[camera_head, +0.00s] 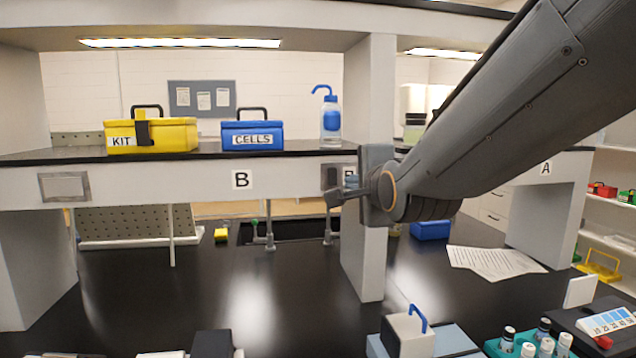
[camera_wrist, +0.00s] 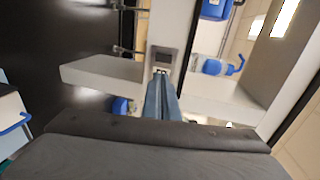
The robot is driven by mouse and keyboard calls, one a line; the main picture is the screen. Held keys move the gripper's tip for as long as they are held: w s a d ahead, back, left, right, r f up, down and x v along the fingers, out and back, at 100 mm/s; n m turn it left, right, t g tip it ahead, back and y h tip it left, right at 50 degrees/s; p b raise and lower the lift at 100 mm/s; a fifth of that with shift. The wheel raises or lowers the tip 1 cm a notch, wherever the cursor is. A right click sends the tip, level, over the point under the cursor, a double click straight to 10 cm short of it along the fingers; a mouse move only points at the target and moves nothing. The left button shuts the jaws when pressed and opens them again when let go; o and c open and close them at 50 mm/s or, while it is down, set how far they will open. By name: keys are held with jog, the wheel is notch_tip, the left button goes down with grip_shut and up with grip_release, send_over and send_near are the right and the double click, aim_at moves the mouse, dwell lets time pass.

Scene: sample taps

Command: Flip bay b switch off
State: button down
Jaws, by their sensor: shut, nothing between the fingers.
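The bay B sign (camera_head: 241,180) is on the white shelf front between two uprights. A small grey switch plate (camera_head: 330,174) sits at the right end of that front, partly hidden by my gripper. My gripper (camera_head: 333,197) is shut and empty, right in front of the plate. In the wrist view my gripper (camera_wrist: 162,72) points at the switch plate (camera_wrist: 163,56), which has a dark middle. The fingertips are at the plate's lower edge in that view. I cannot tell whether they touch it, or which way the switch is set.
A yellow KIT box (camera_head: 170,136), a blue CELLS box (camera_head: 268,137) and a wash bottle (camera_head: 331,118) stand on the shelf above. A pale upright (camera_head: 366,270) is close beside my gripper. The black bench (camera_head: 200,290) is mostly clear below. Bay A sign (camera_head: 545,168) is at right.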

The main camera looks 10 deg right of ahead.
jog(key=b, duration=0.7)
send_near(334, 181)
jog(key=shift+w+a+f+p, duration=0.1)
jog(key=shift+w+f+p, duration=0.1)
jog(key=shift+w+p, duration=0.6)
jog(key=shift+w+d+f+p, duration=0.15)
jog(key=shift+w+p, duration=0.2)
jog(key=shift+w, duration=0.95)
jog(key=shift+w+a+f+p, duration=0.2)
jog(key=shift+w+p, duration=0.35)
jog(key=shift+w, duration=0.5)
